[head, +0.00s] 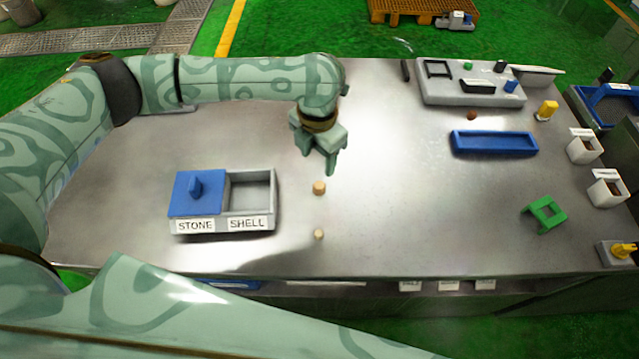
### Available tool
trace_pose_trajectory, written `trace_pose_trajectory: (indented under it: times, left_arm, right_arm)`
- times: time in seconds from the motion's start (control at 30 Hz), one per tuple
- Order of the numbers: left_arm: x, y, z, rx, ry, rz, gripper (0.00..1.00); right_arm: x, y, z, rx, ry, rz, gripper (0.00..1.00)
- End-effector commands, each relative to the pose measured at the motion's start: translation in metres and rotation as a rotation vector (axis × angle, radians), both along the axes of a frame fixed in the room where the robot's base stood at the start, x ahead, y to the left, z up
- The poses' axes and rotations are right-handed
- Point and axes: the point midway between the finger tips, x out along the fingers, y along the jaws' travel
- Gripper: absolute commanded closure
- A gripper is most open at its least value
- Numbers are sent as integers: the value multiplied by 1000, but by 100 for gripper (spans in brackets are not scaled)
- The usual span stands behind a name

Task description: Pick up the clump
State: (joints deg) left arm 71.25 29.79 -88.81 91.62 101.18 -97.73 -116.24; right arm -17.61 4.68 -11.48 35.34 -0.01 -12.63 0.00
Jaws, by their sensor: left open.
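No thing is labelled as the clump, and I cannot tell for certain which one it is. A small dark brown lump (471,115) lies on the steel table in front of the grey panel. Two small tan pieces, a larger one (319,187) and a smaller one (319,233), lie right of the sorting box. My left gripper (326,160) is open and empty, pointing down just beyond the larger tan piece. It is left of the brown lump and well apart from it. My right gripper is out of view.
The box marked STONE and SHELL (222,222) has a blue lid (185,208) over its left compartment; the right one is open. A blue tray (493,152), a green frame (546,213) and the grey panel (433,90) stand right. The table's middle is clear.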

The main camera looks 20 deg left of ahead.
Motion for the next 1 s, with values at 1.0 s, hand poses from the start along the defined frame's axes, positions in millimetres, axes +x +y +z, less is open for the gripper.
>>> trace_pose_trajectory:
  times: [1.0]
  left_arm:
    - [3, -2, -110, -1, -2, 2, 54]
  right_arm:
    - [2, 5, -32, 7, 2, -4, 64]
